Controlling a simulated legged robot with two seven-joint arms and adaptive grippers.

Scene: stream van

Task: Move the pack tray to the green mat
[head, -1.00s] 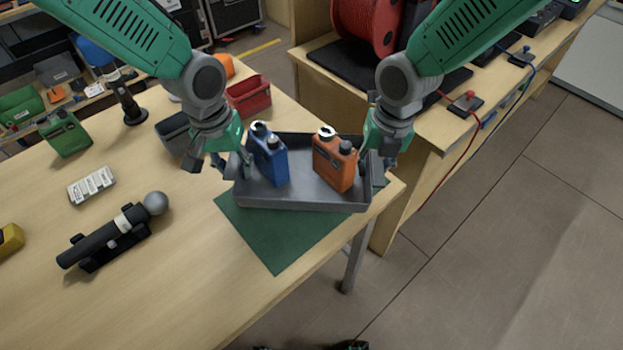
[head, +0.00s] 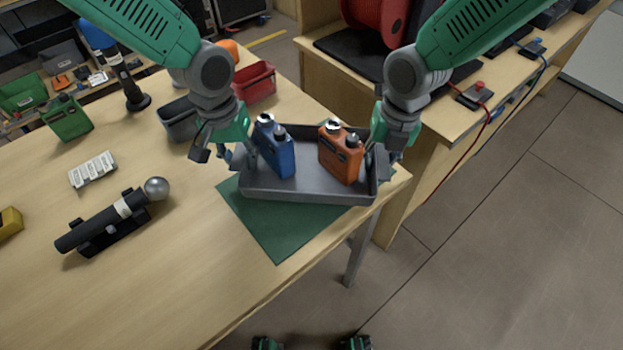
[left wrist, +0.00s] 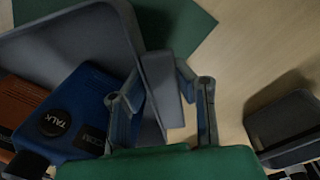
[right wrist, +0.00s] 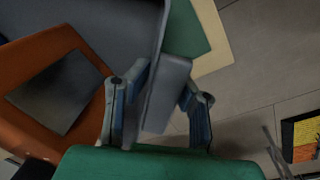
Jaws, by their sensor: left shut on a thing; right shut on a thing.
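The grey pack tray (head: 310,194) is held between my two grippers, above the far part of the green mat (head: 275,228). I cannot tell whether it touches the mat. A blue pack (head: 274,150) and an orange pack (head: 341,155) stand in it. My left gripper (head: 240,158) is shut on the tray's left wall; the left wrist view shows that wall (left wrist: 160,85) between the fingers. My right gripper (head: 378,160) is shut on the right wall, which shows between the fingers in the right wrist view (right wrist: 163,90). The mat's far part is hidden under the tray.
A grey bin (head: 180,118) and a red bin (head: 254,82) stand behind the tray's left side. A black microphone on a stand (head: 110,222) lies left of the mat. The table's edge runs close along the mat's right side, with floor beyond.

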